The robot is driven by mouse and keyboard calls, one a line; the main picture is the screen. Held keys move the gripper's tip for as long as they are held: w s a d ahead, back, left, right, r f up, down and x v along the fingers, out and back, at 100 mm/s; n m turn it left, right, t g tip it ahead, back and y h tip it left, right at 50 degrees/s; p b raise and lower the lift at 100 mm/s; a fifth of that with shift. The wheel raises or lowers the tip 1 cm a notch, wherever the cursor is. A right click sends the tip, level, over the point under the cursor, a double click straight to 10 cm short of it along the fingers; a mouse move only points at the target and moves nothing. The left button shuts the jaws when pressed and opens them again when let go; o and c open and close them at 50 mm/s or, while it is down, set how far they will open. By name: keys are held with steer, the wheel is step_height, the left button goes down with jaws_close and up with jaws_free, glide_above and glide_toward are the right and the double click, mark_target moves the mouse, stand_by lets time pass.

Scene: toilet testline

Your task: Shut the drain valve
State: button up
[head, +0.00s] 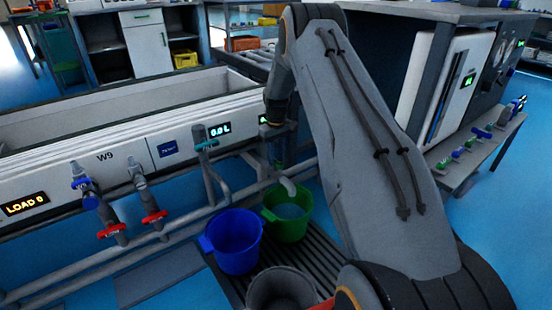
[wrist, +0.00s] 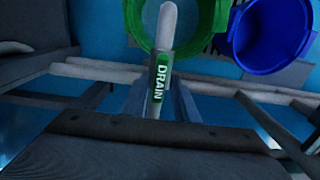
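A pale drain spout (head: 288,187) curves down over a green bucket (head: 287,226) in the head view. In the wrist view, the pale spout (wrist: 168,25) runs down to a green label reading DRAIN (wrist: 160,82), with the green bucket (wrist: 135,20) behind it. My gripper (head: 278,143) points down at the tank's right end, close above the spout.
A blue bucket (head: 233,241) and a grey bucket (head: 282,289) stand near the green one, on or beside a slatted grate. Red-handled taps (head: 153,216) and pipes line the tank (head: 100,152) front. A bench with small valves (head: 480,134) is at right.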

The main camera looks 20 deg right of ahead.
jaws_close()
steer(key=shift+m+p, duration=0.3)
steer(key=shift+m, duration=0.1)
steer(key=shift+m+p, duration=0.55)
steer(key=shift+m, duration=0.55)
steer(key=m+p, duration=0.1)
steer(key=m, duration=0.3)
steer(key=shift+m, duration=0.3)
steer(key=m+p, duration=0.1)
steer(key=m, duration=0.4)
steer(key=m+p, duration=0.1)
steer(key=m, duration=0.4)
steer(key=shift+m, duration=0.3)
